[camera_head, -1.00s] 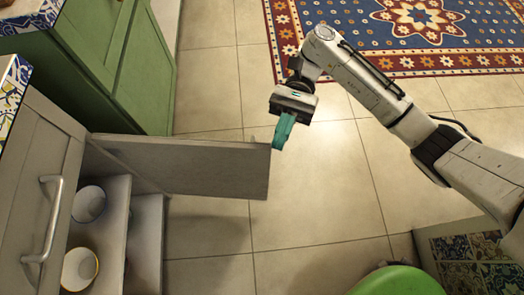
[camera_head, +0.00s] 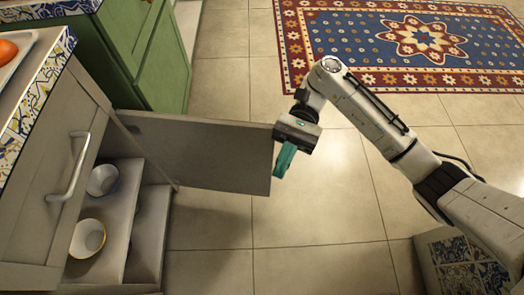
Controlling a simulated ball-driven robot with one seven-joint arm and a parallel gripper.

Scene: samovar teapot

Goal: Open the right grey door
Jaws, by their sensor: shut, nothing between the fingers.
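The right grey door (camera_head: 205,152) stands swung open, reaching out from the grey cabinet (camera_head: 40,195) over the floor. Its free edge is at its right end. My gripper (camera_head: 283,162), with teal fingers, is beside that free edge and very close to it. The fingers are shut and hold nothing. I cannot tell whether they touch the door.
A closed grey door with a metal handle (camera_head: 75,165) is at the left. A green cabinet (camera_head: 150,50) stands behind the open door. A patterned rug (camera_head: 420,45) lies at the back. A tiled-top block (camera_head: 465,260) stands at lower right. The tiled floor between is clear.

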